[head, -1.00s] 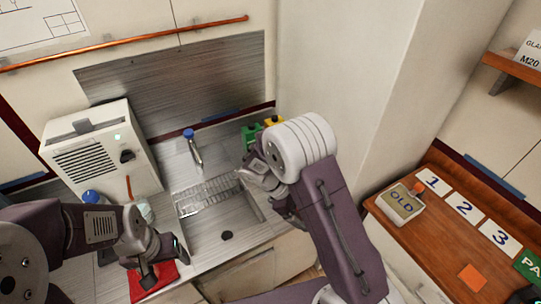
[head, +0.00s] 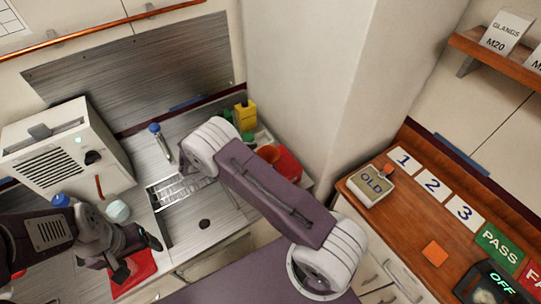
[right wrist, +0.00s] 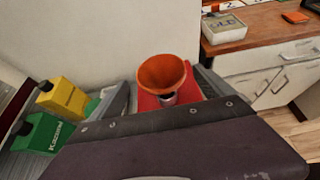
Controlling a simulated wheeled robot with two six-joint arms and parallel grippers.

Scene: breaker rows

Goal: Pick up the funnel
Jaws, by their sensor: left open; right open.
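The orange funnel (right wrist: 162,75) stands wide mouth up over a red mat (right wrist: 146,102) in the right wrist view, its lower end at a small greyish thing. In the head view the funnel (head: 268,153) is partly hidden behind my right arm, beside the back wall. My left gripper (head: 137,256) is open and empty over another red mat (head: 133,277), far left of the funnel.
A wooden bench (head: 405,225) with an OLD box (head: 370,186) is right.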

